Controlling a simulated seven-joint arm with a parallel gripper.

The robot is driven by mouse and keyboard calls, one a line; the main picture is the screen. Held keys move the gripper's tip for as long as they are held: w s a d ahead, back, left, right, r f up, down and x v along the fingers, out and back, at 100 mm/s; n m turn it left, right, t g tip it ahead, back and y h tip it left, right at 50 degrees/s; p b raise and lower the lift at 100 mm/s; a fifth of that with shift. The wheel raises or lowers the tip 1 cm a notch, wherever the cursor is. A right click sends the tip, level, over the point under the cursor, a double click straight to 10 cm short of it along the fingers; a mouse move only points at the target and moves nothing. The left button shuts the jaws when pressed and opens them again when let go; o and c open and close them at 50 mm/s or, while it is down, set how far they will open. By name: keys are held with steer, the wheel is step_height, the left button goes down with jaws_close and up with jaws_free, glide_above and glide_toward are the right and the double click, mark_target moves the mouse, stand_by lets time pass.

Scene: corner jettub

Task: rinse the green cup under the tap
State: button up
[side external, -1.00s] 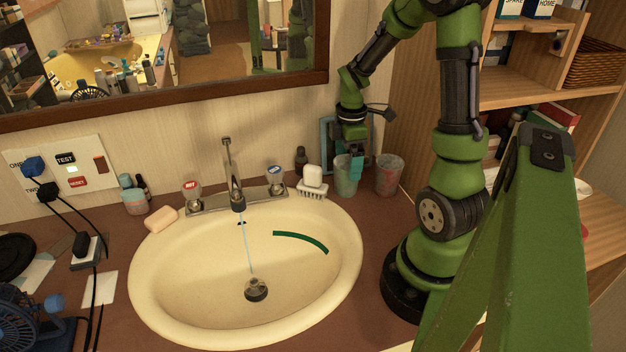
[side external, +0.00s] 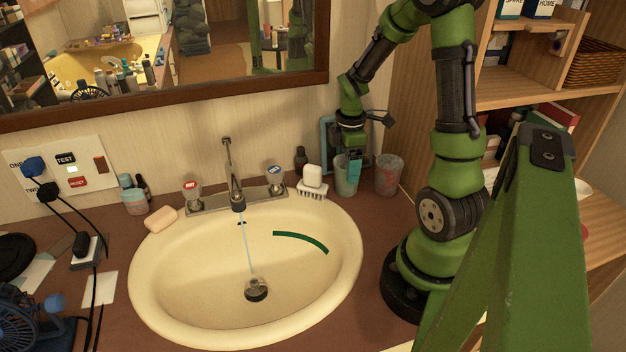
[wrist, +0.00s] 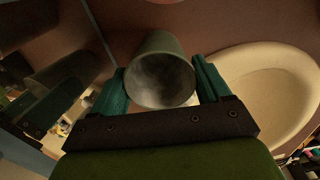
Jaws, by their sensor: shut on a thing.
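The green cup (side external: 346,178) stands upright on the brown counter to the right of the sink, behind its rim. My gripper (side external: 350,160) is over it, pointing down, and shut on it. In the wrist view the cup (wrist: 161,72) lies between the two teal fingers of my gripper (wrist: 162,85), with its open mouth towards the camera; the inside looks empty. The tap (side external: 234,175) stands behind the cream sink (side external: 190,287). A thin stream of water (side external: 248,245) runs from its spout down to the drain (side external: 256,289).
A white soap bar on a brush-like holder (side external: 312,183) sits to the left, with a small dark bottle (side external: 300,158) behind. A framed mirror (side external: 180,92) hangs above. The sink bowl is open.

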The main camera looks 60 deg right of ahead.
steer(key=shift+y, duration=0.3)
step_height(320, 180, up, 15)
steer(key=shift+r, duration=0.15)
steer(key=a+m+t+y, duration=0.2)
steer(key=a+m, duration=0.6)
steer(key=a, duration=0.6)
steer(key=shift+s+f+m, duration=0.2)
steer(key=shift+m, duration=0.1)
steer(key=shift+m+t+y, duration=0.3)
steer(key=shift+t+y, duration=0.5)
steer(key=shift+y, duration=0.1)
steer(key=f, duration=1.3)
steer(key=shift+a+f, duration=0.2)
steer(key=shift+f, duration=0.7)
steer(key=shift+w+a+f, duration=0.55)
steer(key=shift+w+a, duration=1)
steer(key=shift+a, duration=0.3)
steer(key=shift+w+a+f, duration=0.4)
steer(key=shift+w+a, duration=1.1)
steer(key=shift+a, duration=0.25)
steer(key=shift+w+a+f, duration=0.45)
steer(key=shift+w+a, duration=1)
steer(key=shift+a, duration=0.3)
steer(key=shift+d, duration=0.2)
steer(key=shift+w+d, duration=0.1)
steer(key=shift+d, duration=0.3)
steer(key=shift+a, duration=0.15)
